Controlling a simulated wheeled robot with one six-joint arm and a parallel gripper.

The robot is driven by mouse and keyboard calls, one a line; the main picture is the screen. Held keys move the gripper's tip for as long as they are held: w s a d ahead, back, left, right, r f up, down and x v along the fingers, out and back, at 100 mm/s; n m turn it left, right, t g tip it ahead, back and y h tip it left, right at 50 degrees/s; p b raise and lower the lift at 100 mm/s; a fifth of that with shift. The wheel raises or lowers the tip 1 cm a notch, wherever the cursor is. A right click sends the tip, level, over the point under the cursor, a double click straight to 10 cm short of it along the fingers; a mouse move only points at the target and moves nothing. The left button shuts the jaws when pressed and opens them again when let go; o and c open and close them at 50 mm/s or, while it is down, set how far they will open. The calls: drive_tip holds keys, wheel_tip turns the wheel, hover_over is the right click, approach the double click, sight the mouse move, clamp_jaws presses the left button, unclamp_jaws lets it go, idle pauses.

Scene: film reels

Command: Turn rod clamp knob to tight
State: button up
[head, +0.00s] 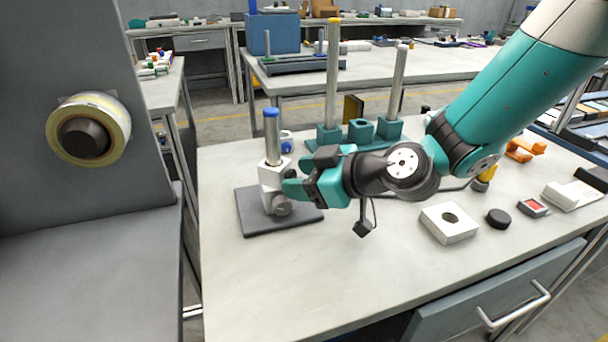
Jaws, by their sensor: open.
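The rod clamp (271,176) is a pale block around a short upright grey rod with a blue cap (271,112). It stands on a dark square plate (250,218) at the table's left. A round grey knob (282,207) shows low on the clamp's front right side. My gripper (288,188) is open and reaches in from the right, its teal fingers at the clamp's right side, just above the knob. I cannot tell whether a finger touches the clamp or knob. The fingers hide part of the clamp. The knob's tightness cannot be read from here.
Behind is a teal stand (361,130) with two tall rods. A small blue and white item (287,141) sits behind the clamp. The table's front left is clear.

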drive_tip(key=c, duration=0.9)
drive_tip(key=shift+c, duration=0.2)
drive_tip(key=shift+w, duration=0.1)
drive_tip(key=m+g+y+b, duration=0.1)
drive_tip(key=m, duration=0.1)
drive_tip(key=shift+w+d+m+g, duration=0.1)
drive_tip(key=shift+m+g, duration=0.3)
drive_tip(key=m+g+y, duration=0.1)
drive_tip(key=m, duration=0.2)
drive_tip(key=shift+w+g, duration=0.1)
drive_tip(key=shift+g, duration=0.2)
drive_tip(key=o, duration=0.9)
drive_tip(key=shift+o, duration=0.2)
